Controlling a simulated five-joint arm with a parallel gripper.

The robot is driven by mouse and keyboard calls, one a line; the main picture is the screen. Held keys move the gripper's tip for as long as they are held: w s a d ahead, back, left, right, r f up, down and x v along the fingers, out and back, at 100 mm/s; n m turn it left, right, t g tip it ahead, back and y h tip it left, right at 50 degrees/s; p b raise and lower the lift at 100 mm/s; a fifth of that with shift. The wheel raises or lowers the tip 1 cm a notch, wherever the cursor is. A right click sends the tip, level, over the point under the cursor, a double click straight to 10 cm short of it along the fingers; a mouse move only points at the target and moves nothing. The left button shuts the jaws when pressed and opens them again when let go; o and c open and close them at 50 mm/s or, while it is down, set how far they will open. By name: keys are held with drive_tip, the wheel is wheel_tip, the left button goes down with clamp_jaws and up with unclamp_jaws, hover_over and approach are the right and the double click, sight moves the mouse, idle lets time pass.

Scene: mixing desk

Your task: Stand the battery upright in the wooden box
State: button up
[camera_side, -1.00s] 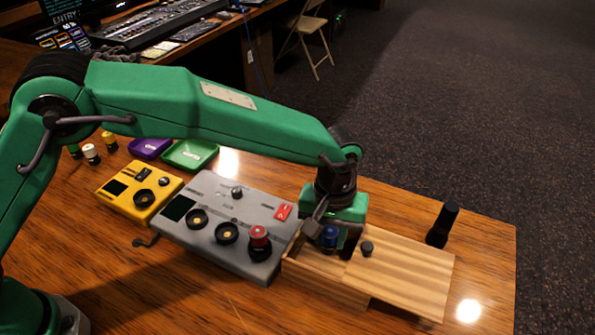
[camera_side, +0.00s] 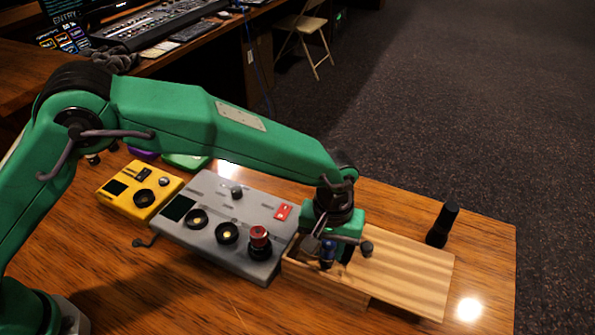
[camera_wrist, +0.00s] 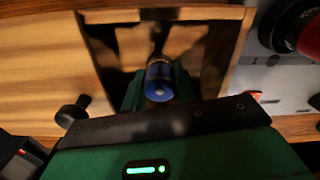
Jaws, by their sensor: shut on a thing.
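The wooden box (camera_side: 325,289) stands at the right part of the desk. Its sliding lid (camera_side: 405,277) is pushed to the right, so the left part of the box is open. My gripper (camera_side: 333,262) is over this opening, pointing down, and is shut on the blue battery (camera_side: 328,252). In the wrist view the battery (camera_wrist: 159,82) sits between the green fingers, its round end toward the camera, inside the outline of the opening. The battery looks about upright. Its lower end is hidden, so I cannot tell whether it touches the box floor.
The lid has a black knob (camera_side: 366,249) close to my gripper. A grey control panel (camera_side: 215,215) with a red button (camera_side: 259,237) stands left of the box. A yellow device (camera_side: 139,190) is farther left. A black cylinder (camera_side: 441,224) stands behind the lid.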

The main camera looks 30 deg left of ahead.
sight(329, 243)
drive_tip(key=shift+f, duration=0.1)
drive_tip(key=o, duration=1.1)
drive_tip(key=shift+c, duration=0.2)
wheel_tip(329, 243, up, 12)
drive_tip(key=shift+r, duration=0.2)
